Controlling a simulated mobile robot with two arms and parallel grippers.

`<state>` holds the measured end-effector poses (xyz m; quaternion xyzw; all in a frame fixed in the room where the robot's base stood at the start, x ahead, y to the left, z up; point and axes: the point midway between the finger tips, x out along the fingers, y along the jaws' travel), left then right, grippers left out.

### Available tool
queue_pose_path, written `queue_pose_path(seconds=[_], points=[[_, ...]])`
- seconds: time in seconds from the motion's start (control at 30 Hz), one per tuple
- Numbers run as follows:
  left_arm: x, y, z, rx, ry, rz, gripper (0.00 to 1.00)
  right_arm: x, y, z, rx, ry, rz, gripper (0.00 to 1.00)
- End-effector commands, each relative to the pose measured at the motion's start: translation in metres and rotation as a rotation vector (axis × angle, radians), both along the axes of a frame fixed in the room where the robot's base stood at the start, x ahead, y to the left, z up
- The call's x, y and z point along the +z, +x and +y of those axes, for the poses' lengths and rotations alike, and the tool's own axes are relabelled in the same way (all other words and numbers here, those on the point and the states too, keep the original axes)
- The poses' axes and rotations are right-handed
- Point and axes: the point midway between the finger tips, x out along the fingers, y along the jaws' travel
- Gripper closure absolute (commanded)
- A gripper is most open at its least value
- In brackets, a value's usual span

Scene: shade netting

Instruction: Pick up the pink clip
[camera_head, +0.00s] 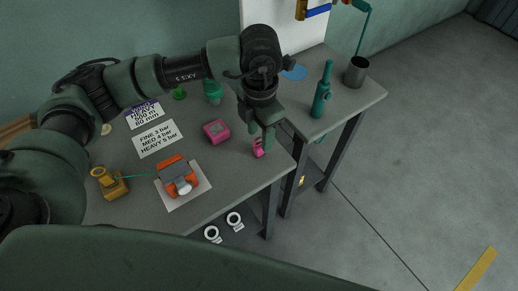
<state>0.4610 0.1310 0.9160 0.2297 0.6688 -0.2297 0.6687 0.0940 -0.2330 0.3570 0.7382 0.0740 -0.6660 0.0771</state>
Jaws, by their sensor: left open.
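The pink clip (258,152) is a small pink piece near the right front edge of the grey table (226,186). My left gripper (262,142) points down right above it, with its fingers at or around the clip's top. The fingers hide part of the clip, and I cannot tell whether they touch it. The left gripper is open. My right gripper is not in view.
A pink box (216,131) lies left of the clip. An orange device (178,177) sits on a white sheet, with a yellow fitting (110,184) beside it. A second table holds a green bottle-like tool (322,92) and a metal cup (356,72). A gap separates the tables.

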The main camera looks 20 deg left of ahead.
Motion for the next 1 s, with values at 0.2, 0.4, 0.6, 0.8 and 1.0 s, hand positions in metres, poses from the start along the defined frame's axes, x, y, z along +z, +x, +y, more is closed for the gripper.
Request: queue_pose_path(seconds=[0.2, 0.4, 0.6, 0.8, 1.0], points=[[-0.026, -0.001, 0.002, 0.001, 0.001, 0.005, 0.55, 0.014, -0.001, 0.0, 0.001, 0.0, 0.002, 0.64], [-0.053, -0.001, 0.002, 0.0, 0.001, 0.003, 0.55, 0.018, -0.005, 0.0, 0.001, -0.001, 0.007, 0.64], [-0.058, 0.0, 0.002, -0.001, -0.001, -0.001, 0.55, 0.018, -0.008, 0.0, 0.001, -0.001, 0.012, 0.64], [-0.058, 0.0, 0.002, -0.001, -0.001, -0.001, 0.88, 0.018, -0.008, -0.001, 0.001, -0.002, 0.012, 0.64], [-0.057, 0.0, 0.002, -0.001, -0.001, -0.001, 1.0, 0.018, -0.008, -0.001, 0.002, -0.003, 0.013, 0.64]])
